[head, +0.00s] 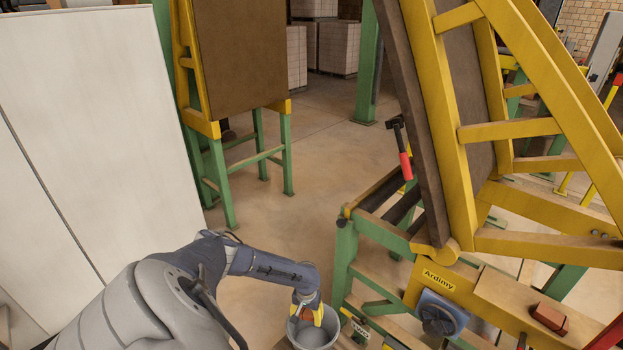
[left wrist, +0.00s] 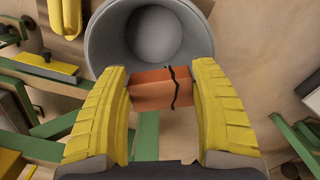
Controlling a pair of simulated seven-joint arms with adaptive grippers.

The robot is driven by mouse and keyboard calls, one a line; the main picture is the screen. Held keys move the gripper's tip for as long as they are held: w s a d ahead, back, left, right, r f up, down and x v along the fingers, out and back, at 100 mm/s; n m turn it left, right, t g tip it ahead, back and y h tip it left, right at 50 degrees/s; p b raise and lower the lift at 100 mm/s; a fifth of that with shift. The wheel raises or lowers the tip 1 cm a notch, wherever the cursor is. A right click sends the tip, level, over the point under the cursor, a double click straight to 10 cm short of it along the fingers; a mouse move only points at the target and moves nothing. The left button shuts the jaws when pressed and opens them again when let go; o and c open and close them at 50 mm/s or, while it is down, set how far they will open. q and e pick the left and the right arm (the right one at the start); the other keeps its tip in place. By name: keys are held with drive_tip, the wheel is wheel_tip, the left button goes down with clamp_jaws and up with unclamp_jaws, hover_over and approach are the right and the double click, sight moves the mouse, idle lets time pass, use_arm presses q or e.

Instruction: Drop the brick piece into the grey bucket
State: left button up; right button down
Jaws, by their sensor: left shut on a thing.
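My left gripper (left wrist: 162,95) has yellow ridged fingers and is shut on an orange-red brick piece (left wrist: 160,92) with a dark jagged line across it. The grey bucket (left wrist: 98,38) is round and open, and it shows just beyond the brick in the left wrist view. In the head view the grey bucket (head: 318,335) stands at the bottom middle, with my left gripper (head: 306,312) over its rim area. The bucket's inside looks empty where it shows. My right gripper is not in view.
A green and yellow machine frame (head: 345,258) stands right of the bucket. Another red-brown brick piece (head: 549,318) lies on its yellow ledge. A hammer (head: 402,150) with a red handle is at the frame. A white panel (head: 90,130) fills the left. The floor (head: 290,215) behind is clear.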

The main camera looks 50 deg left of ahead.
use_arm(q)
drive_tip(key=o, duration=1.3)
wheel_tip(320, 180, up, 12)
idle(0.4)
